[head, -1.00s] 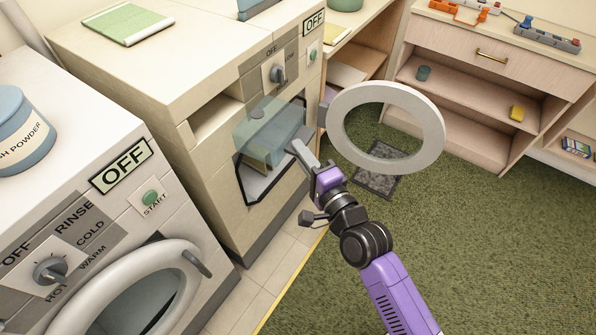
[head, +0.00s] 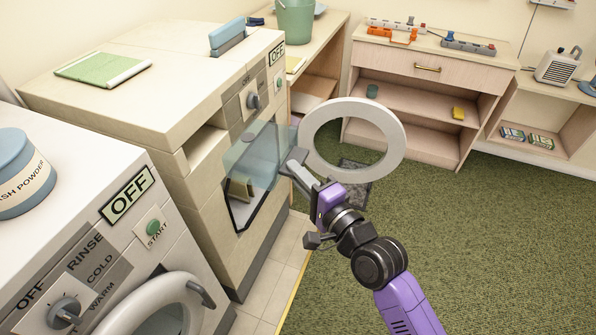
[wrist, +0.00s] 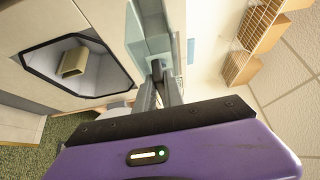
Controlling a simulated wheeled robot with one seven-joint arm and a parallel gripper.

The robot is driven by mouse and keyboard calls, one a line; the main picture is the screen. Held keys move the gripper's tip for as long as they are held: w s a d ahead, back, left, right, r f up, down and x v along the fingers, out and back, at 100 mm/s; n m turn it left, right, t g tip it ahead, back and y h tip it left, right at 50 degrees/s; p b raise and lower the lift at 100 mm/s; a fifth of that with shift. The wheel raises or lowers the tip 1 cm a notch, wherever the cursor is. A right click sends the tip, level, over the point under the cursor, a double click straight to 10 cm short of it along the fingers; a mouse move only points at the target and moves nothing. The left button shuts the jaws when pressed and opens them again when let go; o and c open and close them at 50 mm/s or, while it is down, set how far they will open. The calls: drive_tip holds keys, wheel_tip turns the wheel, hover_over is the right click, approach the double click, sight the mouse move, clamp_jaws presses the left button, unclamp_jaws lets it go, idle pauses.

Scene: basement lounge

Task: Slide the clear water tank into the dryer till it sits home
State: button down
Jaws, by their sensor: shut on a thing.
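The clear water tank (head: 252,152) is a see-through bluish box, also in the wrist view (wrist: 148,38). It is held in front of the dryer (head: 188,118), overlapping the upper part of its round-door opening in the head view. My gripper (head: 291,163) is shut on the tank's near right end; in the wrist view the fingers (wrist: 160,78) close on a pale blue part of it. An open recess (head: 204,148) shows at the upper left of the dryer's front, apart from the tank. How far the tank stands from the front is hard to tell.
The dryer's ring door (head: 393,112) hangs open just behind my gripper. A tan object (wrist: 74,62) lies inside the drum. A washer (head: 95,215) stands at the left, a wooden cabinet (head: 430,70) at the back right. Green carpet (head: 470,240) is clear at the right.

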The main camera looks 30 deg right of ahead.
drive_tip(key=shift+a+r, duration=0.1)
idle(0.3)
drive_tip(key=shift+w+a+p, duration=0.8)
drive_tip(key=shift+w+p, duration=0.05)
drive_tip(key=shift+w, duration=0.25)
drive_tip(key=shift+w+a+p, duration=0.75)
drive_tip(key=shift+w+p, duration=0.15)
drive_tip(key=shift+w, duration=0.2)
drive_tip(key=shift+w+a+p, duration=0.8)
drive_tip(key=shift+w+p, duration=0.05)
drive_tip(key=shift+w, duration=0.25)
drive_tip(key=p, duration=0.8)
approach(211, 150)
drive_tip(key=shift+w+d+r, duration=0.25)
drive_tip(key=shift+d+r, duration=0.1)
drive_tip(key=shift+r, duration=0.35)
drive_tip(key=shift+w+d+r, duration=0.25)
drive_tip(key=shift+d+r, duration=0.05)
drive_tip(key=shift+r, duration=0.35)
drive_tip(key=shift+w+d+r, duration=0.25)
drive_tip(key=shift+d+r, duration=0.1)
drive_tip(key=shift+r, duration=0.35)
drive_tip(key=shift+w+a+f, duration=0.1)
drive_tip(key=shift+w+a, duration=0.65)
drive_tip(key=shift+w, duration=0.25)
drive_tip(key=shift+w+a+f, duration=0.1)
drive_tip(key=shift+w+a, duration=0.65)
drive_tip(key=shift+w, duration=0.3)
